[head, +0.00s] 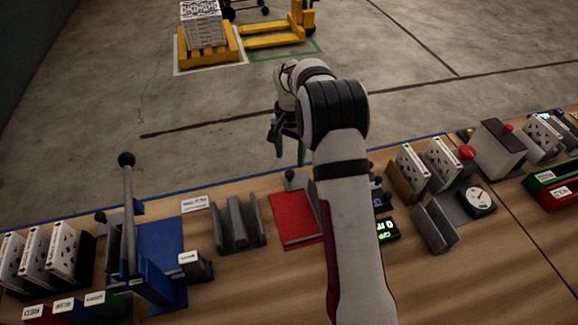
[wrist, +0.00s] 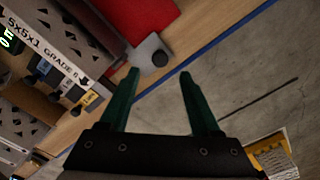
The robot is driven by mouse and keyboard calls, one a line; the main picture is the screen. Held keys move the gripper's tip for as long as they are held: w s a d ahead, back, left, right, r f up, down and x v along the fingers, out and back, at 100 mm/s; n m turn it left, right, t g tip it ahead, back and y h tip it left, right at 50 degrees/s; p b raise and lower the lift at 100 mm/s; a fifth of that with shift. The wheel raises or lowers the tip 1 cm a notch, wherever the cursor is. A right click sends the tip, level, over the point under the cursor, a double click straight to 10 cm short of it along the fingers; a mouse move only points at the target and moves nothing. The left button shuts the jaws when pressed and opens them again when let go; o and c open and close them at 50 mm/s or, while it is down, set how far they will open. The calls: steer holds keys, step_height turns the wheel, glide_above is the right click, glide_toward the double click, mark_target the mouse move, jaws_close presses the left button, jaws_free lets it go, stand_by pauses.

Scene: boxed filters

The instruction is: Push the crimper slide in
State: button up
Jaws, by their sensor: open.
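My gripper (head: 289,156) is open with its green fingers apart and nothing between them; it also shows in the wrist view (wrist: 159,76). In the head view it hangs above the back edge of the bench, near a grey piece with a dark round knob (head: 290,177) behind a red plate (head: 292,220). In the wrist view the grey piece with the knob (wrist: 159,58) lies just beyond the fingertips, beside the red plate (wrist: 140,12). This may be the crimper slide; no label confirms it. I see no contact with it. My arm hides the plate's right side.
A blue press with a tall lever (head: 127,205) and a grey slotted holder (head: 238,225) stand left of the red plate. A green display (head: 387,229), boxed filters (head: 411,168) and a dial (head: 476,201) are right of my arm. Open floor lies behind the bench.

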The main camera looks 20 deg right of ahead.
mark_target(290, 173)
step_height(290, 173, down, 6)
steer(key=shift+f, duration=0.2)
steer(key=shift+c, duration=0.3)
jaws_close()
stand_by(1.1)
